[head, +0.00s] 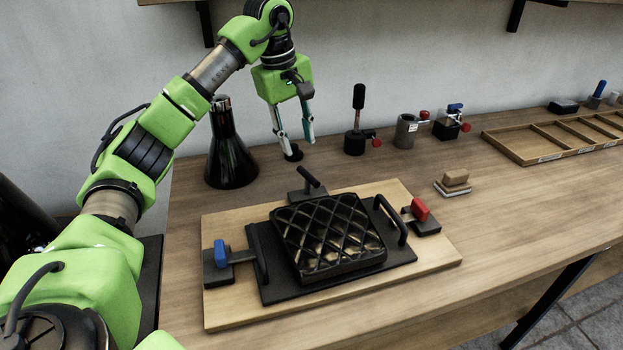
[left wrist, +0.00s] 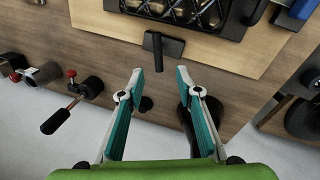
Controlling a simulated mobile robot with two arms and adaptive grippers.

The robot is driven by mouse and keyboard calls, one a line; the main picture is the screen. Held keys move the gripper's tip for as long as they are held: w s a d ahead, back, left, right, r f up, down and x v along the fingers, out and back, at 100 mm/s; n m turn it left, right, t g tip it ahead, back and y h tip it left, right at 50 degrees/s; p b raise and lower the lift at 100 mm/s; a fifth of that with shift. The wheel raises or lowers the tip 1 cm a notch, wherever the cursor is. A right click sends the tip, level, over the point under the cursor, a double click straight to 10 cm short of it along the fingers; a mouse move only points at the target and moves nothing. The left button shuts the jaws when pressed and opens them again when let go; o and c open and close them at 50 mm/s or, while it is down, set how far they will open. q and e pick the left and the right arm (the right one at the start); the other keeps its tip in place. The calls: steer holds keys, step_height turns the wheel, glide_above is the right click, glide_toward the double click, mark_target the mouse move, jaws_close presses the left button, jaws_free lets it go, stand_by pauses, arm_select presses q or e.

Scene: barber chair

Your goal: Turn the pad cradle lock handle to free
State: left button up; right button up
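The pad cradle (head: 258,283) is a black frame on a pale wooden board, holding a dark quilted pad (head: 330,235). A black handle (head: 309,178) stands on a small black block at the board's back edge; it also shows in the left wrist view (left wrist: 157,52), pointing toward my fingers. A blue-tipped lever (head: 221,254) sits on the left and a red-tipped lever (head: 420,210) on the right. No label shows which is the lock handle. My left gripper (head: 294,138) is open and empty, behind the black handle and apart from it. My right gripper is out of view.
A black cone-shaped bottle (head: 231,150) stands left of my left gripper. Right of it are a black upright lever (head: 358,115), a grey cup-like fixture (head: 405,131) and a blue-topped fixture (head: 452,122). A divided wooden tray (head: 508,148) lies at the far right. The wall is close behind.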

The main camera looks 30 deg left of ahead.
mark_target(307, 175)
arm_select(q)
steer(key=f, duration=0.4)
steer(key=w+f, duration=0.1)
steer(key=f, duration=0.3)
steer(key=w+d+f, duration=0.1)
steer(key=f, duration=0.3)
steer(key=shift+w+p, duration=0.1)
steer(key=shift+p, duration=0.2)
jaws_close()
